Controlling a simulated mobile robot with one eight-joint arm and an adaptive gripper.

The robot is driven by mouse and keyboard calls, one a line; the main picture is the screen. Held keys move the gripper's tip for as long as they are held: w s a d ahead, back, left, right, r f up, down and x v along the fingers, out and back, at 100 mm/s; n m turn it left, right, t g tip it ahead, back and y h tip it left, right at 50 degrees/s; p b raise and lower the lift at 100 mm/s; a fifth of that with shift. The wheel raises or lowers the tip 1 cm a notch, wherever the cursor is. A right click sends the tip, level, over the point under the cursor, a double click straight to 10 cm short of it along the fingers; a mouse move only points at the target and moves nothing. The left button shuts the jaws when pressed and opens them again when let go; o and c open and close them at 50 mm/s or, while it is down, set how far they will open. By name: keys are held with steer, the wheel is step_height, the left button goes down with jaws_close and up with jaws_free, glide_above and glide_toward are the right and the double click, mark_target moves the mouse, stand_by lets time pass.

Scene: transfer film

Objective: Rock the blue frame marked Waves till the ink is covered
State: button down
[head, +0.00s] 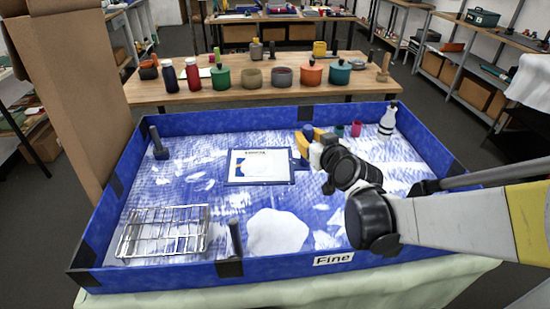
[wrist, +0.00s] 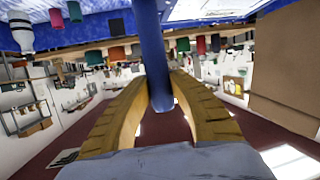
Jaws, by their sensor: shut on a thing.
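The blue frame (head: 232,181) lies in the big blue tray in the head view, left of my gripper. Its white sheet carries a dark heading too small to read and a blue patch at the lower left. Part of the frame also shows at the top right of the wrist view (wrist: 219,14). My gripper (head: 304,141) is at the frame's right side, with its yellow fingers shut around an upright blue handle (wrist: 152,45). The fingers hide part of the handle in the head view. I cannot tell whether the frame is tilted.
The blue tray (head: 288,266), labelled Fine, has white patches on its floor. It holds a wire rack (head: 163,232), a white mound (head: 277,232), a white bottle (head: 387,121) and small cups (head: 356,129). Two dark posts stand at left and front. Pots line the wooden table (head: 165,92) behind.

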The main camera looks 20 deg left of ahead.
steer(key=p, duration=0.1)
steer(key=g+h+p, duration=0.1)
steer(key=shift+r+g+p, duration=0.3)
steer(key=shift+p, duration=0.1)
steer(key=shift+f+m+g+h+p, duration=0.2)
steer(key=shift+m+g+h+p, duration=0.15)
steer(key=shift+g+p, duration=0.45)
steer(key=shift+f, duration=0.15)
